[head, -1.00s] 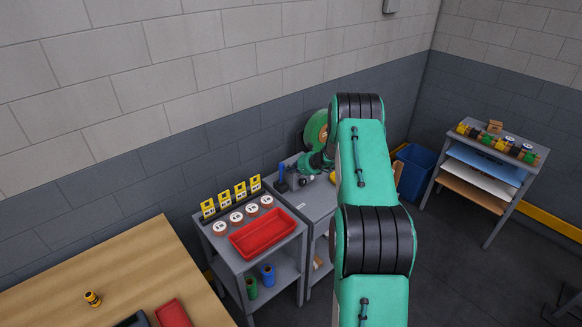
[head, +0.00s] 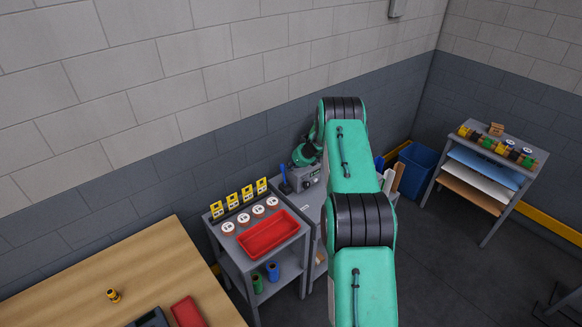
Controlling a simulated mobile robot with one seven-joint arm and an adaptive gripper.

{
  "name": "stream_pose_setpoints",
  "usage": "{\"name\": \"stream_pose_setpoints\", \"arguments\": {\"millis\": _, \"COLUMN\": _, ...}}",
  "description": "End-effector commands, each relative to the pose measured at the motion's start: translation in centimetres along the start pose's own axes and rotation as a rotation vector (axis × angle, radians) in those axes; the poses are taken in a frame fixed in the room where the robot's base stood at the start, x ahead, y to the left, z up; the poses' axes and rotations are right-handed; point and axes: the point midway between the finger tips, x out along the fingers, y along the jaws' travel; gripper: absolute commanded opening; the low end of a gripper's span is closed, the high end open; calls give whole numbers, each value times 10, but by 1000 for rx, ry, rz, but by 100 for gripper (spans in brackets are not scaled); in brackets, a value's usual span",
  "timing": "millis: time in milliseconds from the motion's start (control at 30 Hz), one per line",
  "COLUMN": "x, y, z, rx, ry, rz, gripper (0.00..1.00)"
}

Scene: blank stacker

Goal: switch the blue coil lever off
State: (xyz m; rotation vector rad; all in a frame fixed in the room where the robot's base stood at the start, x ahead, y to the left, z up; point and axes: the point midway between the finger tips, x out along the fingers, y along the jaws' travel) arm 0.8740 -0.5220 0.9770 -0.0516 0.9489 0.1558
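A small upright blue handle (head: 283,173), which looks like a lever, stands on a dark base at the left end of a grey bench behind the red-tray cart. It is too small to tell its setting. A grey box-shaped machine (head: 309,178) with a knob sits just right of it. My green arm (head: 345,155) rises from the bottom and bends down behind its upper joint. Its green wrist part (head: 304,153) hangs above the machine, right of and above the blue handle. My gripper's fingers cannot be made out.
The cart holds a red tray (head: 268,235), white-topped discs and yellow cards. A blue coil (head: 272,271) and green coil (head: 257,283) are on its lower shelf. A wooden table (head: 110,270) is at lower left. A blue bin (head: 415,167) and sheet rack (head: 488,165) stand right.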

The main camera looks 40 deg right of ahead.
Motion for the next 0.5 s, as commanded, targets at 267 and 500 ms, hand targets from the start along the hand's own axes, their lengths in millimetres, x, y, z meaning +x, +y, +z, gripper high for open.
{"name": "stream_pose_setpoints", "arguments": {"millis": 267, "x": 4, "y": -1, "z": 9, "rx": 0, "ry": -2, "rz": 1, "gripper": 0}}
{"name": "stream_pose_setpoints", "arguments": {"millis": 500, "x": 11, "y": -3, "z": 17, "rx": 1, "ry": -3, "rz": 0, "gripper": 0}}
